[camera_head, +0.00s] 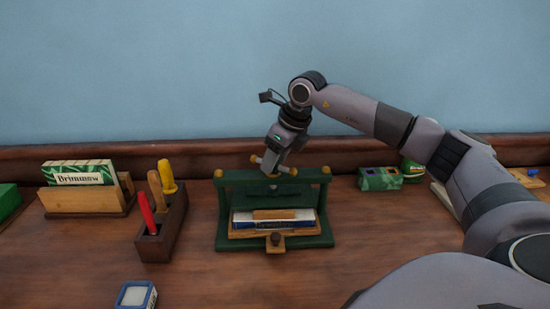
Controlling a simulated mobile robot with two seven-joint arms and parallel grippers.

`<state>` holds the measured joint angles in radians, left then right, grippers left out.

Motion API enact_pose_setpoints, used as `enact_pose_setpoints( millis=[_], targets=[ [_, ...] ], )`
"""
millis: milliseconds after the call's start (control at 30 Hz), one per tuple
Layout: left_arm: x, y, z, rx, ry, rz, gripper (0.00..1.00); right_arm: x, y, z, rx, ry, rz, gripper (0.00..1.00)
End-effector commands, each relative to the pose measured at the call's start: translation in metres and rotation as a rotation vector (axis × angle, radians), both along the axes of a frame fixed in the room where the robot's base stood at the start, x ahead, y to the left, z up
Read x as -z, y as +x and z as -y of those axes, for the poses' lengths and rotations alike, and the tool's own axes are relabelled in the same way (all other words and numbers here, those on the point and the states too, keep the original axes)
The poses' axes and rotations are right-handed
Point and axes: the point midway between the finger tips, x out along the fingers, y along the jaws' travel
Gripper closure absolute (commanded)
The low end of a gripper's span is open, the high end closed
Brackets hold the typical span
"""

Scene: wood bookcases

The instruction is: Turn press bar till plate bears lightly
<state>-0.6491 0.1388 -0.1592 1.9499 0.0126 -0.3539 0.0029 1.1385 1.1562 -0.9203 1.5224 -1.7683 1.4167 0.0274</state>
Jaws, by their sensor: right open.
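A green press (225,205) with yellow knobs on its top corners stands in the middle of the wooden surface. A book or block with white and blue edges (243,224) and a tan piece on top lies inside the frame. The press bar (258,160) sits above the top beam, with a yellow end showing at its left. My right gripper (272,168) points down at the bar from above, its jaws open around or right beside it; I cannot tell if they touch it. The gripper partly hides the bar and screw. My left gripper is not in view.
A wooden rack (168,235) with red, brown and yellow-handled tools stands left of the press. Further left is a card holder (90,204). A small blue box (136,295) lies at the front left.

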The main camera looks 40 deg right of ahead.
Motion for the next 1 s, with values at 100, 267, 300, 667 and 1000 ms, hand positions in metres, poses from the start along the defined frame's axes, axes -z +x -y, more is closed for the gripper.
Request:
enact_pose_setpoints(
  millis=[100,267,300,667,1000],
  targets=[
    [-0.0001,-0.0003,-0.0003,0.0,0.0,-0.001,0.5,0.0035,0.0014,-0.0005,0.0,0.0,0.0,0.51],
    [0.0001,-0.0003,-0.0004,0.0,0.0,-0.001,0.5,0.0036,0.0014,-0.0004,0.0,0.0,0.0,0.51],
    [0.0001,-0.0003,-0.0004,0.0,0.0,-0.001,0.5,0.0035,0.0013,-0.0004,0.0,0.0,0.0,0.54],
    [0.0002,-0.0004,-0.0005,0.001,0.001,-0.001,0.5,0.0032,0.0011,-0.0004,0.006,0.0,0.0,1.0],
    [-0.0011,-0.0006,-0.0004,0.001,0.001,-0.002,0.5,0.0032,0.0009,-0.0018,0.138,-0.001,-0.001,1.0]
  ],
)
